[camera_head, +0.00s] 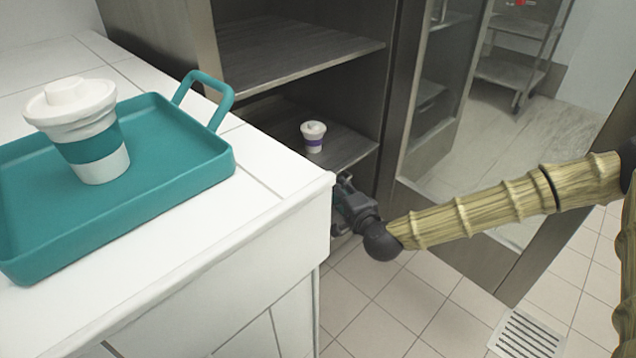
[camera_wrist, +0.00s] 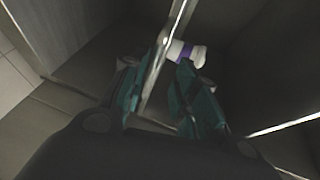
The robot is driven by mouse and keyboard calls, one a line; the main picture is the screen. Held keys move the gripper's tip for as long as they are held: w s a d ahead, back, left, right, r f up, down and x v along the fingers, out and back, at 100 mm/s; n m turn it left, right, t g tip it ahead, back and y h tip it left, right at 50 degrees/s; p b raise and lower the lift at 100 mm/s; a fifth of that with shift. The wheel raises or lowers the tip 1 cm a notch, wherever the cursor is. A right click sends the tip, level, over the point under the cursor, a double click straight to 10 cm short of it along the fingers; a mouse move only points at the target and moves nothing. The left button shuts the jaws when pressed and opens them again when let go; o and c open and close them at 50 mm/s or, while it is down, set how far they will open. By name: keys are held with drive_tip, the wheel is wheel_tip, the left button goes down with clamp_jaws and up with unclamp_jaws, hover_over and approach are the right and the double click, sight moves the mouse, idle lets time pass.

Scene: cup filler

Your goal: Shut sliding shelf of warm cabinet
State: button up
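The warm cabinet (camera_head: 392,100) is a dark metal cabinet behind the counter, with its front open. Its lower shelf (camera_head: 352,150) carries a small white lidded cup with a purple band (camera_head: 313,137). An upper shelf (camera_head: 300,55) is empty. My gripper (camera_head: 345,190) is low at the cabinet's front, just below the lower shelf's front edge, partly hidden by the counter corner. In the wrist view, its teal fingers (camera_wrist: 160,80) are apart, with a bright shelf edge (camera_wrist: 155,75) running between them. The cup (camera_wrist: 187,52) shows just beyond. Contact with the shelf cannot be told.
A white tiled counter (camera_head: 270,200) stands close left of my gripper. On it is a teal tray (camera_head: 190,165) with a large white cup with a teal band (camera_head: 90,140). A glass door (camera_head: 450,120) stands open at right.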

drive_tip(key=b+x, duration=0.2)
drive_tip(key=x, duration=0.5)
drive_tip(key=shift+w+a+f, duration=0.15)
drive_tip(key=shift+w+f, duration=0.05)
drive_tip(key=shift+w, duration=0.1)
clamp_jaws()
